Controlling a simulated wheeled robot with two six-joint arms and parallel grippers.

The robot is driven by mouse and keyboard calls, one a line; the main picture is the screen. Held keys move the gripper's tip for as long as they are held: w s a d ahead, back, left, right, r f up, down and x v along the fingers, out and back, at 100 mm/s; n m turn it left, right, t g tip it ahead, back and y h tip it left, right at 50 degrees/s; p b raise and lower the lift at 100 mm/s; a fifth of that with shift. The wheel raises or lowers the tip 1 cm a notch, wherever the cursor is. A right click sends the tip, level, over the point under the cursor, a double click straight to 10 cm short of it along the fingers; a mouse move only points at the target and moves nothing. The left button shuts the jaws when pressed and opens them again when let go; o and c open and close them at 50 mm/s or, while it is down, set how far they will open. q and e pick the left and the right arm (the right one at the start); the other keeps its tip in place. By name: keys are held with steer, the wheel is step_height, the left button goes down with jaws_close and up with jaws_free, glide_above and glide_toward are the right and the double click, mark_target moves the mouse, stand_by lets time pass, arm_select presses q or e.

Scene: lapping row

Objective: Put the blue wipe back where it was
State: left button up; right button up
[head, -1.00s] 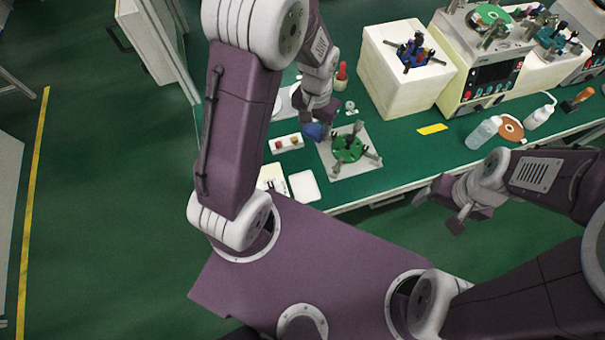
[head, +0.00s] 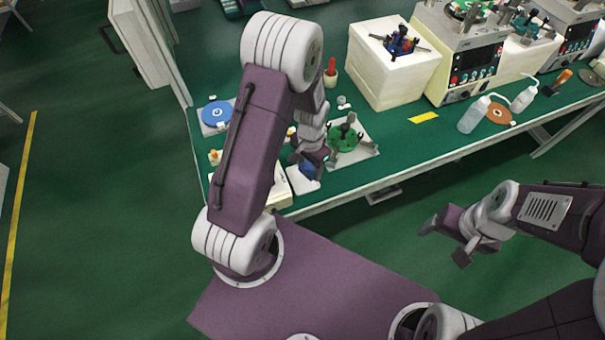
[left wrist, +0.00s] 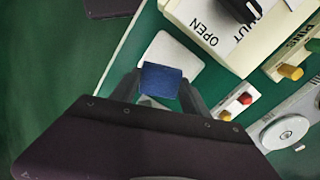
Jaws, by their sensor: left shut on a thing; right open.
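The blue wipe (left wrist: 161,80) is held between the fingertips of my left gripper (left wrist: 160,92), seen in the left wrist view. In the head view the blue wipe (head: 307,170) shows below my left gripper (head: 311,160), close over a white square pad (head: 305,184) near the bench's front edge. In the wrist view the white pad (left wrist: 172,52) lies just beyond the wipe and partly behind it. I cannot tell whether the wipe touches the pad. My right gripper (head: 447,238) is open and empty, off the bench's front edge.
A green fixture with metal posts (head: 345,137) stands on a plate right of my left gripper. A cream box marked OPEN and SHUT (left wrist: 222,32) sits beside the pad. A blue disc (head: 216,113) lies at the left.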

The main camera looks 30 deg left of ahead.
mark_target(302, 166)
arm_select(q)
steer(key=shift+a+f, duration=0.4)
steer(key=shift+a, duration=0.2)
steer(key=shift+a+f, duration=0.35)
steer(key=shift+a, duration=0.25)
steer(key=shift+s+d+f, duration=0.1)
steer(key=shift+s+f, duration=0.05)
steer(key=shift+f, duration=0.2)
step_height(302, 166, down, 3)
steer(key=shift+r, duration=0.1)
steer(key=shift+f, duration=0.25)
steer(key=shift+f, duration=0.15)
steer(key=o, duration=1)
